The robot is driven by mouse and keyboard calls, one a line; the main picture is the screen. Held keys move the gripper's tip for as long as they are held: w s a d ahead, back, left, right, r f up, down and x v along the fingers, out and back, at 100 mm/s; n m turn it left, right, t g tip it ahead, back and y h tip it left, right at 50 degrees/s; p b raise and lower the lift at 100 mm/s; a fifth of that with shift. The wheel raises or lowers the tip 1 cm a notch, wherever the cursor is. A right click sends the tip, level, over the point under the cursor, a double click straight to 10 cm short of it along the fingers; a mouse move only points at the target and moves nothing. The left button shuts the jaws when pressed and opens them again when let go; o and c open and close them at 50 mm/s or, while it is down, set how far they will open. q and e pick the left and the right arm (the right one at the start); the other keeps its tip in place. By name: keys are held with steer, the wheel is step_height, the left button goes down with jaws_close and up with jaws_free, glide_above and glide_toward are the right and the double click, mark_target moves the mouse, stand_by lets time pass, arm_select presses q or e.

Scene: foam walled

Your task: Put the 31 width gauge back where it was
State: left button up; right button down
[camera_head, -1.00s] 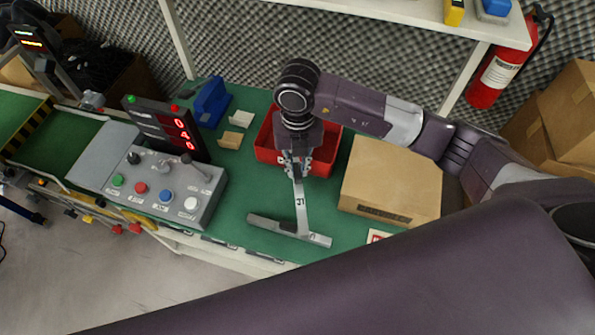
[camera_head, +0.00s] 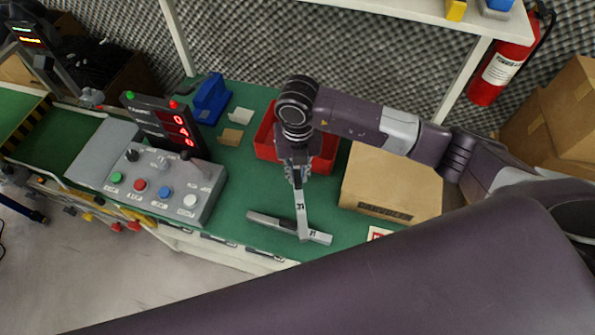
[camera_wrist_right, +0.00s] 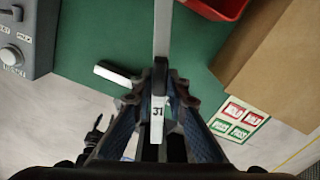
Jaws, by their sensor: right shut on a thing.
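The 31 width gauge (camera_head: 300,209) is a narrow light-grey strip with a dark "31" mark. A small dark mark shows on the bar's right part. In the right wrist view the gauge (camera_wrist_right: 162,32) runs up between the fingers (camera_wrist_right: 160,72), its "31" label showing, and the bar (camera_wrist_right: 116,75) is partly hidden. My left gripper is out of view.
A red bin (camera_head: 265,140) stands behind my right gripper, and a cardboard box (camera_head: 391,182) stands to its right. A control box with buttons (camera_head: 150,190) is at the left. A red-and-green label card (camera_wrist_right: 238,118) lies near the table's front edge.

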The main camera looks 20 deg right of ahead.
mark_target(298, 176)
steer(key=c, duration=1.9)
jaws_free()
steer(key=shift+r+p, duration=0.4)
steer(key=shift+r, duration=0.1)
steer(key=shift+r+p, duration=0.45)
steer(key=shift+r, duration=0.05)
step_height(298, 176, up, 11)
steer(key=b, duration=0.2)
steer(key=shift+r+b, duration=0.15)
steer(key=shift+b, duration=0.25)
steer(key=shift+r, duration=0.1)
